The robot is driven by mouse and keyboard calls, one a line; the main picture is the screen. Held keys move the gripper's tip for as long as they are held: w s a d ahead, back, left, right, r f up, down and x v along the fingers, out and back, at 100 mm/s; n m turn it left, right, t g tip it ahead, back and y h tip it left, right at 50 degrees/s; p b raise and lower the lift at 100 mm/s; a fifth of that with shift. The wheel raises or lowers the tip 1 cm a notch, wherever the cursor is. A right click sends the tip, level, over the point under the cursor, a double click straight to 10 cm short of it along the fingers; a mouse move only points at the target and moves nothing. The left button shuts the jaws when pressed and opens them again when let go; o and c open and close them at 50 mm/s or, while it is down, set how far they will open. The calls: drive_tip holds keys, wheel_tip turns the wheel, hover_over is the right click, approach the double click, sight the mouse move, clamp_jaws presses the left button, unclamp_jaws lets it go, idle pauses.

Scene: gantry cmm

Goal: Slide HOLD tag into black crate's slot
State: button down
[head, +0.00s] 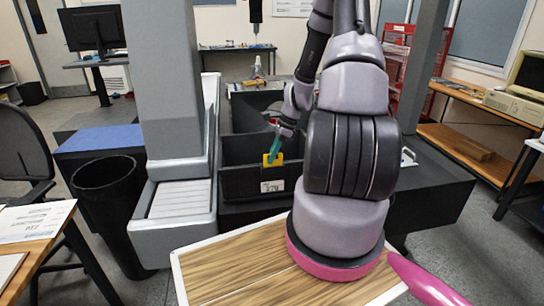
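A black crate (240,184) stands on a dark surface beyond the wooden board, with a white label (272,186) on its front wall. A small yellow tag (267,161), taken to be the HOLD tag, shows upright at the crate's front rim. Its lettering is too small to read. My gripper (273,155) reaches down over the crate, and its narrow teal fingers overlap the tag and appear shut on it. The slot does not show clearly, and I cannot tell whether the tag's lower edge is inside it. My arm hides the crate's right side.
A grey gantry column (167,80) and its pale base stand left of the crate. A black bin (107,200) is further left. The wooden board (225,270) in front is bare except for my pink-ringed arm base. Another black container (250,108) sits behind the crate.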

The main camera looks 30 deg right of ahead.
drive_tip(key=shift+f, duration=0.4)
drive_tip(key=shift+f, duration=0.2)
idle(0.3)
drive_tip(key=c, duration=1)
unclamp_jaws()
drive_tip(key=shift+o, duration=0.2)
drive_tip(key=shift+o, duration=1.2)
drive_tip(key=shift+r, duration=3.5)
